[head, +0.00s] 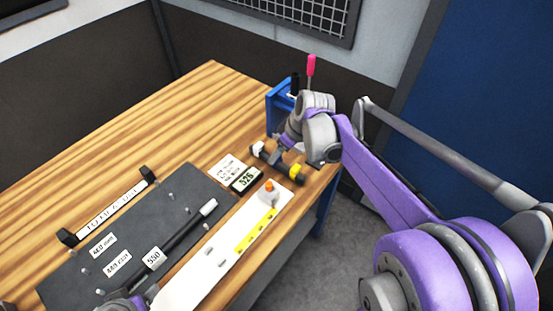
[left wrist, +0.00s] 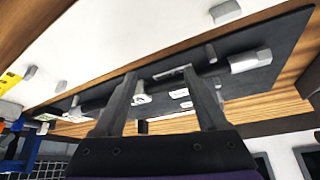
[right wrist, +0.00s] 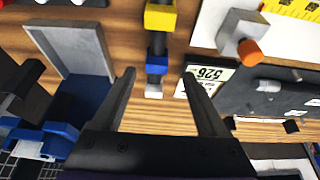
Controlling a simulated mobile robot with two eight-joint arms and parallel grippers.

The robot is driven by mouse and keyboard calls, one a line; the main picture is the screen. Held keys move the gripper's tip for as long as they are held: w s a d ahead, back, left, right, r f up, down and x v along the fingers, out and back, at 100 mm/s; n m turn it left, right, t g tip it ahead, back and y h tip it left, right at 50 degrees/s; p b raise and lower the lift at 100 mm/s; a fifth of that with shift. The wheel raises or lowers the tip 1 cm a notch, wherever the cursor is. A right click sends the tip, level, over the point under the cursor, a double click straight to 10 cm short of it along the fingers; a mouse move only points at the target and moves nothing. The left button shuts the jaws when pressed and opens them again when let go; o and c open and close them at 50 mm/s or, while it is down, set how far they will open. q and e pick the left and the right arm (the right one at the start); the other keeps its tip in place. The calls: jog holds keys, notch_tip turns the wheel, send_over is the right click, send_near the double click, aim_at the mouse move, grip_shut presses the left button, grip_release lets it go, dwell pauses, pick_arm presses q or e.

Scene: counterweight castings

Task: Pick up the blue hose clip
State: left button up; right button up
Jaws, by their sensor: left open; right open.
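I cannot pick out a blue hose clip for certain in any view. A dark bar with a yellow block (head: 295,171) and a pale end lies at the table's right side. It shows in the right wrist view (right wrist: 159,17), in line with the space between the fingers of my open, empty right gripper (right wrist: 159,76). In the head view my right gripper (head: 279,150) hangs close over this bar. My left gripper (left wrist: 160,73) is open and empty over the dark board; in the head view it is mostly cut off at the bottom edge.
A blue fixture (head: 278,97) with a pink-topped lever (head: 311,66) stands at the table's far right corner. The dark board (head: 180,195) carries labels and a black rod. A "526" display (head: 246,179) and a white strip (head: 200,285) lie nearby. The table's back left is clear.

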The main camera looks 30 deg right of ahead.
jog(key=x, duration=0.5)
jog(key=shift+w+d+f, duration=0.2)
jog(key=shift+w+d, duration=0.05)
jog(key=shift+w, duration=0.05)
jog(key=c, duration=1.1)
jog(key=shift+r, duration=0.15)
